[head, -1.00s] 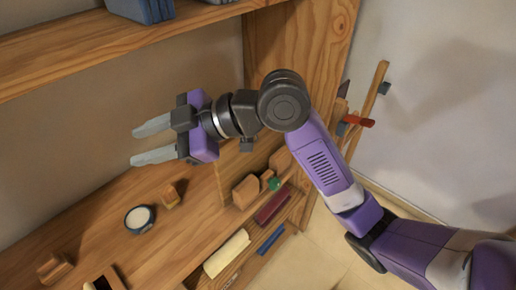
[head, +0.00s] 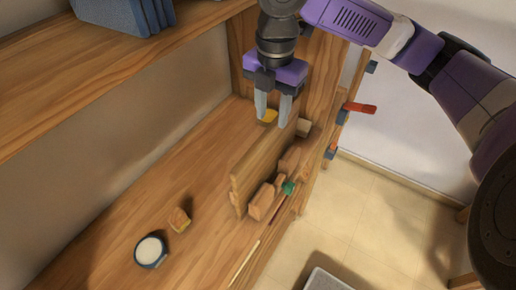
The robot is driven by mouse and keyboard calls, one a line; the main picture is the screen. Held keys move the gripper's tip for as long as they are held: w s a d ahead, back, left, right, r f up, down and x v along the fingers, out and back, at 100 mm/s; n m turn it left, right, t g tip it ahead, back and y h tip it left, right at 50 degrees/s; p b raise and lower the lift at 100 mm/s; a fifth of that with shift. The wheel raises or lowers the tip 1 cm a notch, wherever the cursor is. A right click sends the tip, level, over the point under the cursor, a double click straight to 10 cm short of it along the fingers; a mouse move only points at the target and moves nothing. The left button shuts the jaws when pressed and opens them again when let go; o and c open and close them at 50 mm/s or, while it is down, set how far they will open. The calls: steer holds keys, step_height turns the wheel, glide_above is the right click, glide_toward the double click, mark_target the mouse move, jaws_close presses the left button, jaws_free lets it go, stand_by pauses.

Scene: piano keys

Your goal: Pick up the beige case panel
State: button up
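A long pale beige piece, which looks like the beige case panel (head: 246,262), shows only as a thin strip near the bottom, at the wooden unit's front edge. Most of it is hidden from this angle. My gripper (head: 272,108) is at the upper middle, well away from that strip, with its grey fingers pointing down. The fingers are apart with nothing held between them. A small yellow object (head: 268,117) shows behind the fingertips; I cannot tell the distance between them.
An upright wooden board (head: 262,160) stands below my gripper, with wooden blocks (head: 262,201) and a green piece (head: 288,188) beside it. A round white-topped container (head: 150,251) and small wooden block (head: 179,219) stand left. A grey-topped object (head: 325,281) is at the bottom right.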

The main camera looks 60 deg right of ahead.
mark_target(271, 136)
steer(key=shift+s+a+f+p, duration=0.1)
steer(key=shift+f+p, duration=0.25)
steer(key=shift+f, duration=1.55)
steer(key=shift+a+f+p, duration=0.1)
steer(key=shift+f+p, duration=0.25)
steer(key=shift+f, duration=1.5)
jaws_close()
steer(key=shift+d+r, duration=0.1)
